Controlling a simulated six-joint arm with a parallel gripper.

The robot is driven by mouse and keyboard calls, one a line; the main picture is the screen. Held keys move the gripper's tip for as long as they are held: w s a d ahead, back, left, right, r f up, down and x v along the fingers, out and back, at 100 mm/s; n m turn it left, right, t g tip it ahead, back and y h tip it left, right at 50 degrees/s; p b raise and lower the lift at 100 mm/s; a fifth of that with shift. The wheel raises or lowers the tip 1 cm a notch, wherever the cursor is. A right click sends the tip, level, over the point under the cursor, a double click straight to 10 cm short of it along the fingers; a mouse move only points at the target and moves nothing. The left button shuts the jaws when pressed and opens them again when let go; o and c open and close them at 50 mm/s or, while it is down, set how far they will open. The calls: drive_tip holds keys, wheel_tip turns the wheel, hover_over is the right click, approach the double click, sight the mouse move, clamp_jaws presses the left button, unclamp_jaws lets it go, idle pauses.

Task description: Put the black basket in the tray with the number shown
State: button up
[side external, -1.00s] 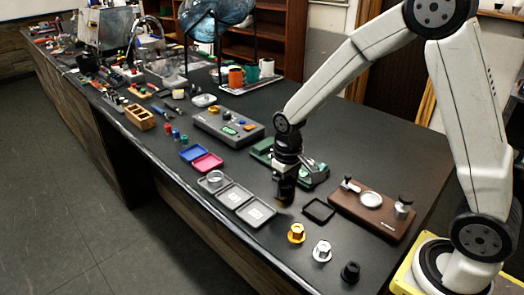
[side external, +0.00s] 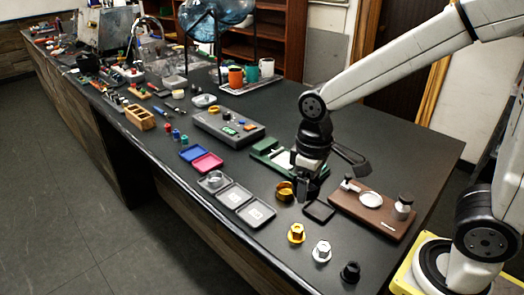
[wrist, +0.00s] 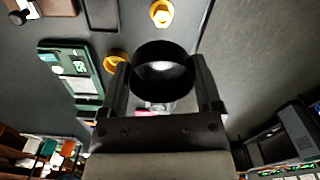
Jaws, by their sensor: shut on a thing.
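My gripper (side external: 306,190) is shut on the black basket (wrist: 137,78), a dark open ring between the two fingers in the wrist view. In the side view the gripper is above the counter, beside a gold ring-like part (side external: 285,191), and the basket cannot be told apart from the dark fingers. Grey trays with pale labels (side external: 235,196) (side external: 256,214) lie to the left; their numbers are too small to read. A clear round part (side external: 215,178) sits in a grey tray beside them. A grey panel (side external: 228,128) has a small green display, also unreadable.
A black square tray (side external: 318,210) and a wooden stand (side external: 372,222) lie right of the gripper. A green fixture (side external: 268,148) is behind it. Gold (side external: 296,233), silver (side external: 321,250) and black (side external: 350,272) hex parts stand in front. Pink (side external: 207,163) and blue (side external: 192,153) trays lie left.

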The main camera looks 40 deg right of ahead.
drive_tip(key=shift+s+a+r, duration=0.15)
drive_tip(key=shift+s+r, duration=0.15)
drive_tip(key=shift+s, duration=0.3)
drive_tip(key=w+f, duration=0.2)
drive_tip(key=w, duration=0.2)
drive_tip(key=w+a+f, duration=0.1)
drive_tip(key=w+f, duration=0.2)
drive_tip(key=w, duration=0.1)
drive_tip(key=w+f, duration=0.3)
drive_tip(key=w, duration=0.1)
drive_tip(key=shift+w+a, duration=0.15)
drive_tip(key=shift+a, duration=0.15)
drive_tip(key=shift+w+a+f, duration=0.1)
drive_tip(key=shift+w+f, duration=0.45)
drive_tip(key=shift+f, duration=0.15)
drive_tip(key=shift+w+f, duration=0.15)
drive_tip(key=shift+f, duration=0.1)
drive_tip(key=shift+w+f, duration=0.1)
drive_tip(key=shift+f, duration=1.5)
